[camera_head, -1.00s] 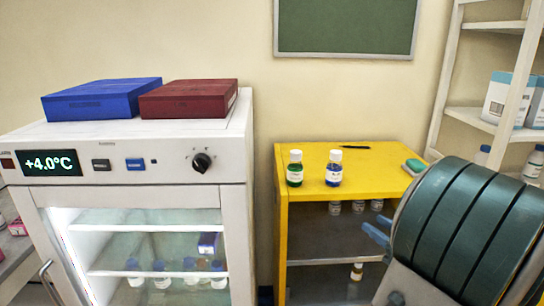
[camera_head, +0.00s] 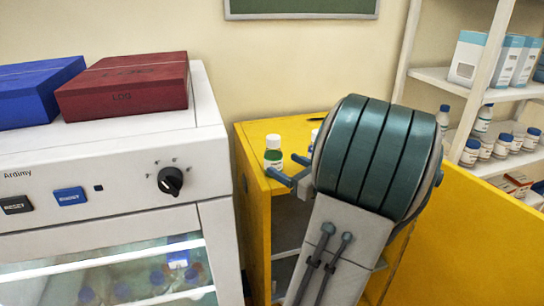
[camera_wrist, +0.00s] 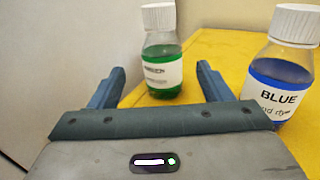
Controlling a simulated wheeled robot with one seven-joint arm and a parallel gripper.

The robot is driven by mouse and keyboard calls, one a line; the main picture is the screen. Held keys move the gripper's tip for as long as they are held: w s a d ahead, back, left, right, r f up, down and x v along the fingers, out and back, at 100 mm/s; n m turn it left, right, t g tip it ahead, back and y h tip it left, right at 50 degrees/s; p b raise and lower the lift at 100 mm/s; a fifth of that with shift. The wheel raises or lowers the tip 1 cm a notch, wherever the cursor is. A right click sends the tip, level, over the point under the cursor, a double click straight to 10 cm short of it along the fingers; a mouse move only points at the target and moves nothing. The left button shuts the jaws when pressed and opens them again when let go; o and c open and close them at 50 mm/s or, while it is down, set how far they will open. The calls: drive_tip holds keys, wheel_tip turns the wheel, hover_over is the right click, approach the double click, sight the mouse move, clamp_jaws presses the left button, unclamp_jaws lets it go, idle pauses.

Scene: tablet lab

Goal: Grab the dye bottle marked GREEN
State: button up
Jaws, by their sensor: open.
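The green dye bottle (camera_head: 273,155) has a white cap and stands upright on top of the yellow cabinet (camera_head: 251,142). In the wrist view the green bottle (camera_wrist: 162,58) stands ahead, between the lines of my two fingers, its label too small to read clearly. A blue bottle (camera_wrist: 281,80) marked BLUE stands to its right, close to my right finger; in the head view it is mostly hidden behind my arm. My gripper (camera_wrist: 161,80) is open and empty. In the head view my gripper (camera_head: 287,170) is at the cabinet's top edge, just in front of the green bottle.
A white fridge (camera_head: 110,150) stands left of the cabinet, with a dark red box (camera_head: 125,85) and a blue box (camera_head: 35,92) on top. Shelves (camera_head: 450,80) with bottles and cartons stand at the right. A yellow door (camera_head: 450,245) shows at lower right.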

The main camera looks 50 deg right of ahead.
sight(280, 158)
drive_tip(key=shift+w+d+r+p, duration=0.15)
drive_tip(key=shift+w+r+p, duration=0.1)
drive_tip(key=shift+w, duration=1.35)
drive_tip(key=shift+w+d+r+p, duration=0.1)
drive_tip(key=shift+w+p, duration=0.15)
drive_tip(key=shift+w, duration=1.3)
drive_tip(key=c, duration=1)
drive_tip(key=shift+c, duration=0.9)
drive_tip(key=shift+r, duration=0.15)
